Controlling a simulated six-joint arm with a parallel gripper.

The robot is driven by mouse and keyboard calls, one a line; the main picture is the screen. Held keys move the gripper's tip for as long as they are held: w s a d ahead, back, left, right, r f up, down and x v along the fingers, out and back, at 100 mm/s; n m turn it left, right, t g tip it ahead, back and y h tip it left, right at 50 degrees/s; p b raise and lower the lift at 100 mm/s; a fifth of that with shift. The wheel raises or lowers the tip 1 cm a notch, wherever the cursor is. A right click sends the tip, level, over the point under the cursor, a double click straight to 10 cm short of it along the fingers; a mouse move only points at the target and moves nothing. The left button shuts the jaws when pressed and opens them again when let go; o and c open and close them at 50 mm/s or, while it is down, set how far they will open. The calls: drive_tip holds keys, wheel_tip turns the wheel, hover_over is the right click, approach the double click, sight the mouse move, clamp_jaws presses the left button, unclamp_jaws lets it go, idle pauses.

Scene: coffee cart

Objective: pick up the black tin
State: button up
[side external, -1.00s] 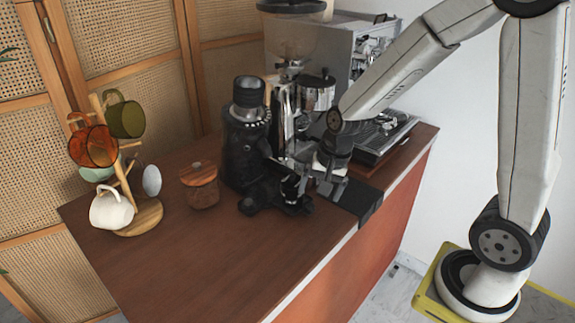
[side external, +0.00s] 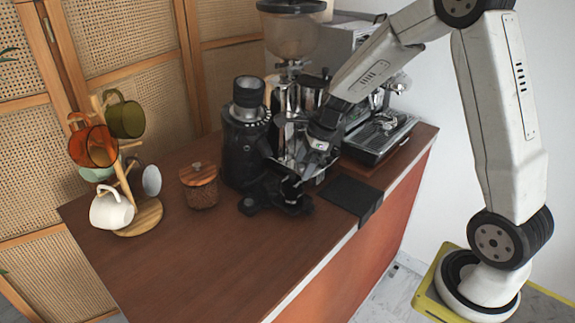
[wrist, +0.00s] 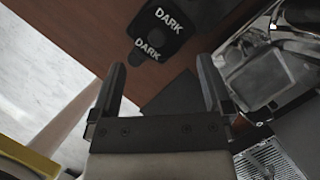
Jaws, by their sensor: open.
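The black tin (wrist: 168,18), marked "DARK" on its top and side, shows at the top edge of the wrist view and is partly cut off. It stands on the brown counter, beyond my fingertips. My gripper (wrist: 162,66) is open, with nothing between its fingers. In the side view, my gripper (side external: 312,158) is above the counter between the grinder and the espresso machine. I cannot clearly separate the tin from the dark shapes beside the grinder there.
A black mat (side external: 350,195) lies at the counter's front edge. The black grinder (side external: 243,150) and the espresso machine's drip tray (side external: 380,135) flank my gripper. A wooden-lidded jar (side external: 200,190) and a mug tree (side external: 140,215) stand left. The front-left counter is clear.

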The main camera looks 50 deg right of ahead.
sight(296, 181)
drive_tip(key=shift+x, duration=1.3)
drive_tip(key=shift+s, duration=0.1)
drive_tip(key=shift+x, duration=2.6)
drive_tip(key=shift+s+d, duration=0.1)
drive_tip(key=shift+d, duration=0.05)
drive_tip(key=shift+c, duration=0.2)
drive_tip(key=c, duration=1.1)
